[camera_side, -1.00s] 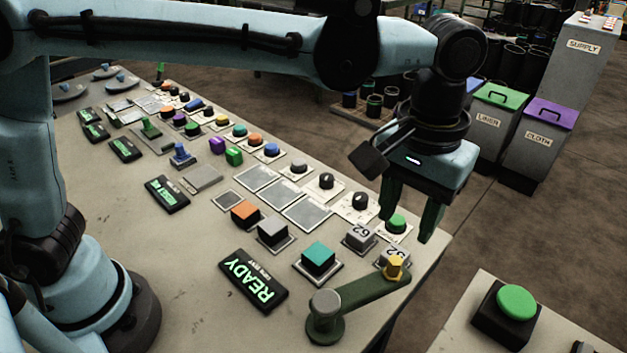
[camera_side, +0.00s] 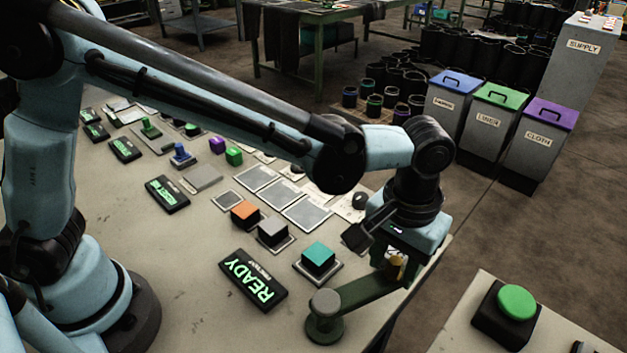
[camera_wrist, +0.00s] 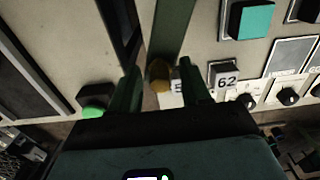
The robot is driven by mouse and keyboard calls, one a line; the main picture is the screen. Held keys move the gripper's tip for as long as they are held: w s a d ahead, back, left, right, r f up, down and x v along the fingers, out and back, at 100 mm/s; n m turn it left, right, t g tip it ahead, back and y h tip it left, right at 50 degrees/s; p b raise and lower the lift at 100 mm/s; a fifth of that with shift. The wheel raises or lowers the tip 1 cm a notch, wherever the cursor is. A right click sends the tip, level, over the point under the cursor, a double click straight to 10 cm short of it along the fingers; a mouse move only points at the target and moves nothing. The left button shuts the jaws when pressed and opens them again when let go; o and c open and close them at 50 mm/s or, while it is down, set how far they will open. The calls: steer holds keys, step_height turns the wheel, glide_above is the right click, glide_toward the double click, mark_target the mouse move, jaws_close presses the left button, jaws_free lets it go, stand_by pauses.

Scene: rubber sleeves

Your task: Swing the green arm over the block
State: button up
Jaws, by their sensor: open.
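The green arm (camera_side: 360,292) lies over the table's front corner, running from its round grey-capped pivot (camera_side: 325,301) up and right to a yellow knob (camera_side: 395,268). My gripper (camera_side: 402,264) is open and low over that far end, with its fingers on either side of the knob. In the wrist view the knob (camera_wrist: 160,76) sits between the two fingers, with the green bar (camera_wrist: 173,35) running away; contact cannot be told. A teal block (camera_side: 318,257) stands on a plate left of the bar. A grey block marked 62 (camera_wrist: 225,76) is beside the right finger; another numbered block is mostly hidden.
Orange (camera_side: 245,214) and grey (camera_side: 272,232) blocks and a READY display (camera_side: 253,279) stand left of the teal block. A green button (camera_side: 516,302) is on a separate table at right. Bare tabletop lies left of the pivot.

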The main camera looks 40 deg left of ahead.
jaws_close()
steer(key=shift+a, duration=0.15)
steer(key=a+n, duration=0.6)
steer(key=n, duration=0.1)
steer(key=a+n, duration=0.3)
steer(key=shift+s+a+n, duration=0.15)
steer(key=shift+s+n, duration=0.15)
steer(key=shift+s, duration=0.05)
steer(key=shift+s+a+n, duration=0.55)
steer(key=shift+a+n, duration=0.1)
steer(key=shift+n, duration=0.25)
steer(key=shift+s+a+n, duration=0.55)
steer(key=shift+a+n, duration=0.1)
steer(key=shift+n, duration=0.25)
jaws_free()
